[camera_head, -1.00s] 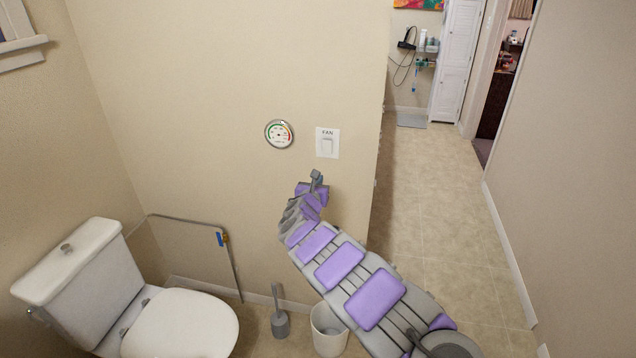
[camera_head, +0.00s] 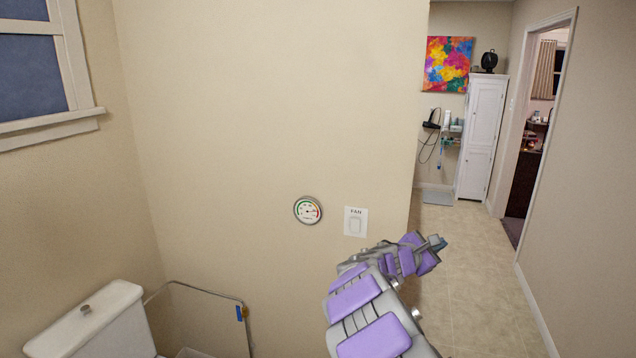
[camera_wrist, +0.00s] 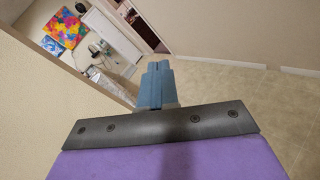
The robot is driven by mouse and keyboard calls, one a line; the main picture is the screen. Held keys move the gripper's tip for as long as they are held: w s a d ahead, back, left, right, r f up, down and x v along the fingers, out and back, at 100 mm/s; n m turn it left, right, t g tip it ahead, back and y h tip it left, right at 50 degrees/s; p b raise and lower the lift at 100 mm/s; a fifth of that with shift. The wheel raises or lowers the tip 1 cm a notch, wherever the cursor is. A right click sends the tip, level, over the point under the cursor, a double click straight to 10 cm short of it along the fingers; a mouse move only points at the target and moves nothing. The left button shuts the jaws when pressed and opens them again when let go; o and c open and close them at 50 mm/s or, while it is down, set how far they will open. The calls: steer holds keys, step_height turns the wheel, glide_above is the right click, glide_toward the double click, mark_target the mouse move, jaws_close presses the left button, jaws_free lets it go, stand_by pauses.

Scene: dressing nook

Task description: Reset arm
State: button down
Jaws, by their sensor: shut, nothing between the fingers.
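My gripper (camera_head: 438,243) is at the end of my purple and grey arm, just right of the wall corner in the head view. It points right, toward the hallway. In the wrist view its two blue-grey fingers (camera_wrist: 157,68) lie together, shut, with nothing between them. A fan switch (camera_head: 356,222) is on the wall above and left of my gripper. A round gauge (camera_head: 308,210) is on the wall left of the switch.
A toilet (camera_head: 92,322) stands at the lower left beside a metal rail (camera_head: 205,291). A window (camera_head: 45,70) is at the upper left. The hallway floor (camera_head: 462,270) is clear, leading to a white cabinet (camera_head: 483,135) and a doorway (camera_head: 530,130) at right.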

steer(key=s+d+r+m+g+y, duration=0.1)
steer(key=s+d+m+g, duration=0.2)
steer(key=s, duration=0.6)
steer(key=s+d+m+g+y, duration=0.1)
steer(key=s+m+g, duration=0.1)
steer(key=s+m, duration=0.5)
steer(key=s+d+r+m+g, duration=0.1)
steer(key=s+d+m+g, duration=0.15)
steer(key=s, duration=0.75)
steer(key=s+a+f+m+g+y, duration=0.2)
steer(key=s+a+f+y, duration=0.4)
steer(key=s+a, duration=0.5)
steer(key=s+a+f+m+g+y, duration=0.1)
steer(key=s+a+f+m+y, duration=0.4)
steer(key=s+a, duration=0.7)
steer(key=s+y, duration=0.1)
steer(key=s, duration=0.4)
steer(key=shift+s+a+f+g, duration=0.25)
steer(key=shift+s+f+g, duration=0.1)
steer(key=shift+s, duration=0.05)
